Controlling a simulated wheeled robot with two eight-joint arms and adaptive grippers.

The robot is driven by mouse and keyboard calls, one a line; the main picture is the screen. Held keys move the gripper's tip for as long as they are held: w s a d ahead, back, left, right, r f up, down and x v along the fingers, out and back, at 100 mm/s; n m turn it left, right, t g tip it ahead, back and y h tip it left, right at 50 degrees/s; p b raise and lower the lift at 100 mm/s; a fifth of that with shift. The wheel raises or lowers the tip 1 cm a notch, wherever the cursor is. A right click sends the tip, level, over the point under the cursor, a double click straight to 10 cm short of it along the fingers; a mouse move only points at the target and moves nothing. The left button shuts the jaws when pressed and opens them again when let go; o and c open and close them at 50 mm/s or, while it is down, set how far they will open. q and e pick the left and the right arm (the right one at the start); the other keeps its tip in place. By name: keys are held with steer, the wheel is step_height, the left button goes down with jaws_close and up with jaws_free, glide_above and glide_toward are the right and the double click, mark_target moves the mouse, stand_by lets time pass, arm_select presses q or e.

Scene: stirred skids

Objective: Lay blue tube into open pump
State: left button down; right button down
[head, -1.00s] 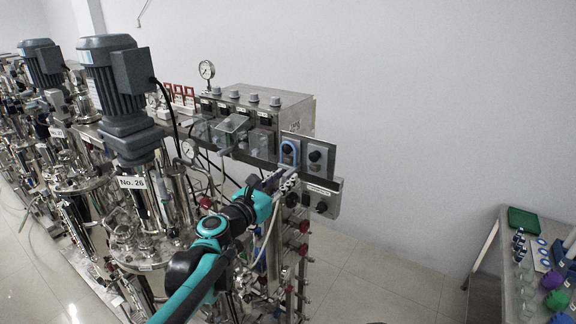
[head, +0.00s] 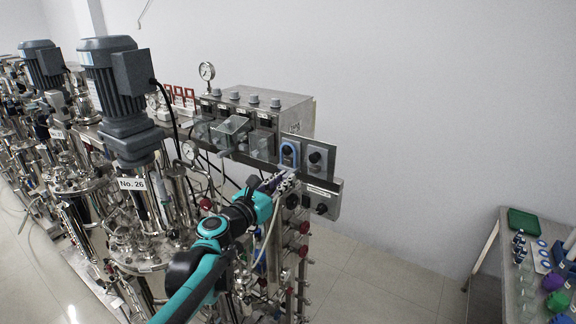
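My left gripper (head: 279,183), at the end of a teal and black arm, is just below the two small grey pump plates at the right end of the steel cabinet. The blue tube (head: 288,146) shows as an upright loop on the left plate, around a dark round centre. My gripper is below the loop and looks apart from it. The right plate (head: 317,158) has a dark knob and no blue loop. The gripper's fingers are too small to tell whether they are open. The tube's lower ends are hidden near the gripper. My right gripper is not in view.
The steel cabinet (head: 285,108) carries clear-covered pump boxes (head: 232,130) and a gauge (head: 207,71). The No. 26 skid (head: 132,184) with its grey motor stands close on the left. A side table (head: 486,252) with a green tray is at far right. The floor between is clear.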

arm_select(q)
steer(key=shift+r+p, duration=0.3)
stand_by(0.4)
steer(key=shift+s+a, duration=0.15)
stand_by(0.3)
steer(key=shift+v, duration=0.8)
steer(key=shift+s, duration=0.1)
steer(key=shift+v, duration=1.15)
steer(key=p+v, duration=0.1)
steer(key=v, duration=0.3)
stand_by(0.4)
